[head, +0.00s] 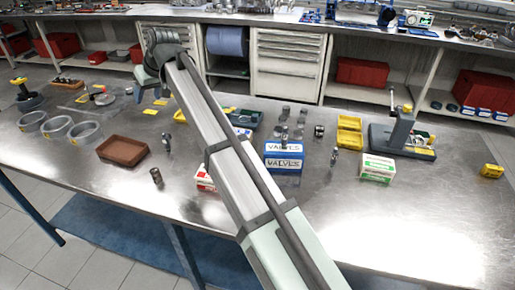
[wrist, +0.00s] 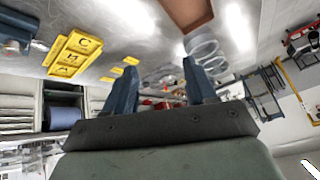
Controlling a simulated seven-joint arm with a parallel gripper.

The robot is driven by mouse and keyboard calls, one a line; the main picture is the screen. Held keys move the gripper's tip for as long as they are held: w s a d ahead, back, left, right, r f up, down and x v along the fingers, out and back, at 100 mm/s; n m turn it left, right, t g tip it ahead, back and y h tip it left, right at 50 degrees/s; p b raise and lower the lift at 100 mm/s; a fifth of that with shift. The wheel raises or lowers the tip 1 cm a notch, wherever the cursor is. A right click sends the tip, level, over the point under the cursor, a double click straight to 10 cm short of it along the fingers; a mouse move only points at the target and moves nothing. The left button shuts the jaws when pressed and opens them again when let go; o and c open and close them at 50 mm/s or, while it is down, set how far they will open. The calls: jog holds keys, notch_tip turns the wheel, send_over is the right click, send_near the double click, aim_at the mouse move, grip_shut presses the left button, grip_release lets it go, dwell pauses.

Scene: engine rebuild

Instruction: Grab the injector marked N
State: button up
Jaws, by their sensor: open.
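I cannot make out an injector marked N for certain in either view. In the wrist view a yellow block (wrist: 75,51) at the upper left carries dark letters that look like C, N and A; no injector is clearly visible on it. My gripper (wrist: 157,72) is open, with its two dark fingers apart and nothing between them. The yellow block lies left of the fingers and apart from them. In the head view my arm reaches across the bench to its far left part, and the fingertips cannot be made out there. A small upright metal part (head: 167,143) stands left of my arm; its marking is unreadable.
A brown tray (head: 122,151) and several grey rings (head: 85,133) are at the left. Blue VALVES boxes (head: 283,159), a green-and-white box (head: 377,169), yellow bins (head: 349,133) and a grey press (head: 398,137) stand right of my arm.

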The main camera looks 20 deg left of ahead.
jog(key=w+d+r+t, duration=0.2)
jog(key=w+d+r, duration=0.3)
jog(key=d, duration=0.4)
jog(key=w+d+r+t+h, duration=0.1)
jog(key=w+d+r+t, duration=0.1)
jog(key=w+d, duration=0.5)
jog(key=w+d+r+t, duration=0.2)
jog(key=w+d+r, duration=0.25)
jog(key=d, duration=0.55)
jog(key=m+g+h, duration=0.3)
jog(key=m+h, duration=0.2)
jog(key=m, duration=0.5)
send_near(336, 148)
jog(key=shift+x, duration=5.2)
jog(key=shift+s, duration=0.1)
jog(key=shift+c, duration=0.4)
grip_shut()
